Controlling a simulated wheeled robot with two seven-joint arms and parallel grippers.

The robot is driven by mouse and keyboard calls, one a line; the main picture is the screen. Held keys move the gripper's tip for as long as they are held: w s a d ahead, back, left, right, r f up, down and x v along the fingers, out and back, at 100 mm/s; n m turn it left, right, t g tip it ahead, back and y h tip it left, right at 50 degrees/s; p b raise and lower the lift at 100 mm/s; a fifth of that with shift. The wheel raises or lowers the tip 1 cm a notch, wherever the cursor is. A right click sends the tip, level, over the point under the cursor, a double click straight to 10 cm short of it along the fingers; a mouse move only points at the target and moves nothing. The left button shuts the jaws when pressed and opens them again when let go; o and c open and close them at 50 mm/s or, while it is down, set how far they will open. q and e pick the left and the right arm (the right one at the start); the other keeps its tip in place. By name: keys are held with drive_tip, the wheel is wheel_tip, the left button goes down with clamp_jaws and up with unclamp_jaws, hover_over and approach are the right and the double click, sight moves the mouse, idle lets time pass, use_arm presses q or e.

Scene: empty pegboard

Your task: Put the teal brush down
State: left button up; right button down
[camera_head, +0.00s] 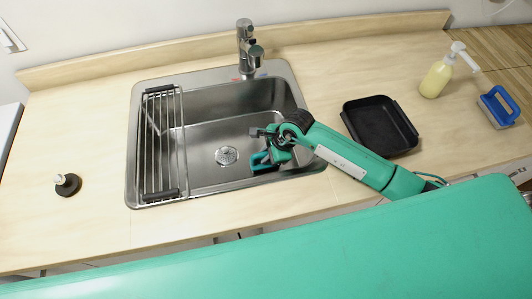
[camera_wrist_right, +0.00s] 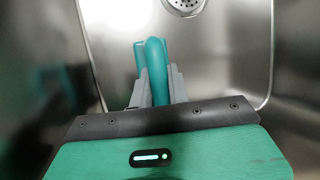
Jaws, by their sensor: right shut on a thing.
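The teal brush (camera_head: 260,161) is in my right gripper (camera_head: 271,143), over the right part of the metal sink basin (camera_head: 205,135). In the right wrist view the teal brush (camera_wrist_right: 152,70) stands up between the two grey fingers of the right gripper (camera_wrist_right: 155,88), which are shut on it. The drain (camera_wrist_right: 185,4) shows beyond it at the top of that view. I cannot tell whether the brush touches the basin floor. My left gripper is not in view.
A wire rack (camera_head: 163,145) spans the sink's left side. The faucet (camera_head: 247,50) stands behind it. A black tray (camera_head: 380,126), a soap bottle (camera_head: 440,75) and a blue brush (camera_head: 497,107) are on the right counter. A dark stopper (camera_head: 68,185) sits on the left counter.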

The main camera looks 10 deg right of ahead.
drive_tip(key=shift+f, duration=0.1)
drive_tip(key=shift+f+b, duration=0.15)
drive_tip(key=shift+b, duration=0.15)
drive_tip(key=c, duration=1.3)
unclamp_jaws()
drive_tip(key=shift+c, duration=0.2)
drive_tip(key=shift+r, duration=0.2)
drive_tip(key=shift+r+p, duration=0.2)
drive_tip(key=shift+p, duration=0.2)
drive_tip(key=b+v, duration=0.2)
drive_tip(key=v, duration=1)
drive_tip(key=shift+b, duration=0.35)
